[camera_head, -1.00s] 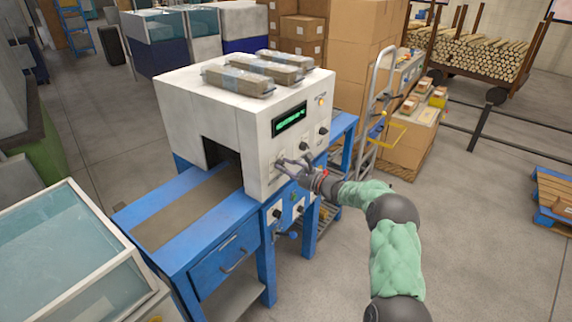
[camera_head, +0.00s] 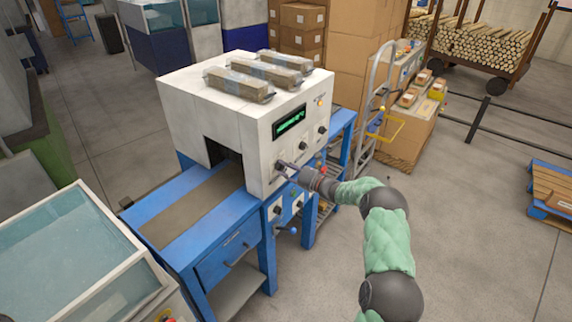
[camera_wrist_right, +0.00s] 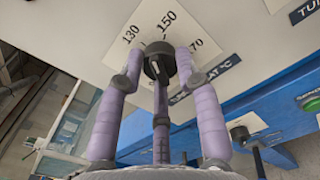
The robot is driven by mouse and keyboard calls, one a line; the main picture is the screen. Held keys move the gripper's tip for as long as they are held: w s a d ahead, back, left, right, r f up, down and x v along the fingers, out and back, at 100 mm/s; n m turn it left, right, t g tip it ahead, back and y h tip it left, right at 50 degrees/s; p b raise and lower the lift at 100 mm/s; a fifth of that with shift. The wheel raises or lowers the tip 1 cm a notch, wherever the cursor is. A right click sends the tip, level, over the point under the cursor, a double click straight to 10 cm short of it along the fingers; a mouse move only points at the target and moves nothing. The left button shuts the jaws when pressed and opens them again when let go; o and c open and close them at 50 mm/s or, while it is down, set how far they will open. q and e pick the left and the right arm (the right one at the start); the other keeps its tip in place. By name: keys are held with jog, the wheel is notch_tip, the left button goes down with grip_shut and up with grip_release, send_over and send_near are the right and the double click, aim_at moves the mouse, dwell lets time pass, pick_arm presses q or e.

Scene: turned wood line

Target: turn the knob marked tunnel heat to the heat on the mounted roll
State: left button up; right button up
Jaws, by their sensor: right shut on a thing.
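The white heat tunnel (camera_head: 226,128) stands on a blue conveyor bench. Its front panel has a lit green display (camera_head: 290,120), too small to read. My right gripper (camera_head: 281,166) is at the lower left of that panel. In the right wrist view, its lilac fingers are shut around a dark round knob (camera_wrist_right: 157,62). A white scale plate (camera_wrist_right: 185,28) behind it shows 130, 150 and 170. A partly covered label (camera_wrist_right: 215,72) ends in "AT °C". The knob's exact pointer setting is unclear. My left gripper is not in view. I cannot make out the mounted roll.
Two more knobs (camera_head: 305,146) (camera_head: 322,130) sit up the panel, below an amber lamp (camera_head: 319,101). Wrapped packs (camera_head: 237,84) lie on the tunnel. A lower blue panel with knobs (camera_head: 277,209) is under my gripper. Open floor (camera_head: 455,220) lies right.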

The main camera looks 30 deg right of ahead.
jog(key=m+p, duration=0.4)
jog(key=m, duration=0.5)
jog(key=shift+p, duration=0.3)
jog(key=m+p, duration=0.1)
jog(key=m, duration=0.3)
jog(key=shift+m+p, duration=0.3)
jog(key=shift+m, duration=0.1)
jog(key=shift+f+m+p, duration=0.1)
jog(key=shift+m+p, duration=0.45)
jog(key=shift+m, duration=1.55)
jog(key=o, duration=1.1)
jog(key=shift+o, duration=0.2)
jog(key=v, duration=1.2)
